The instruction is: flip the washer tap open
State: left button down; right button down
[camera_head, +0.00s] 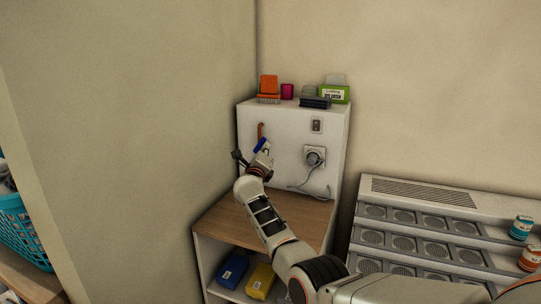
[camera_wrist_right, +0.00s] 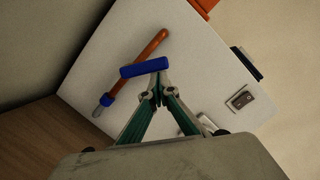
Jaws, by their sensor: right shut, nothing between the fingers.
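The washer tap is an orange pipe (camera_head: 260,130) on the white panel, with a blue lever (camera_head: 261,145). In the right wrist view the orange pipe (camera_wrist_right: 153,46) runs diagonally, with a grey end (camera_wrist_right: 104,101) at lower left. The blue lever (camera_wrist_right: 144,67) lies across the pipe. My right gripper (camera_wrist_right: 158,80) is shut and empty, its fingertips just below the lever's right half. Whether they touch it is hard to tell. In the head view my right gripper (camera_head: 261,155) covers the lower part of the tap. My left gripper is not in view.
The white panel (camera_head: 290,134) carries a switch (camera_head: 316,126) and a plugged socket (camera_head: 314,156) with a hanging cord. A brush (camera_head: 269,90) and boxes stand on top. A wooden shelf (camera_head: 222,218) lies below. A vented grey rack (camera_head: 430,194) stands at right.

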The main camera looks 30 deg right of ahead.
aim_at(261, 140)
jog(key=shift+w+a+r+p, duration=0.35)
jog(key=shift+w+r, duration=0.2)
jog(key=shift+r, duration=0.2)
jog(key=shift+w+a+r+n, duration=0.25)
jog(key=shift+r+n, duration=0.1)
jog(key=shift+n, duration=0.55)
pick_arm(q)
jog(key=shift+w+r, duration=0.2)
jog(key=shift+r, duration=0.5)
pick_arm(e)
jog(key=shift+w+a, duration=0.1)
jog(key=shift+a+r, duration=0.1)
jog(key=shift+r, duration=0.05)
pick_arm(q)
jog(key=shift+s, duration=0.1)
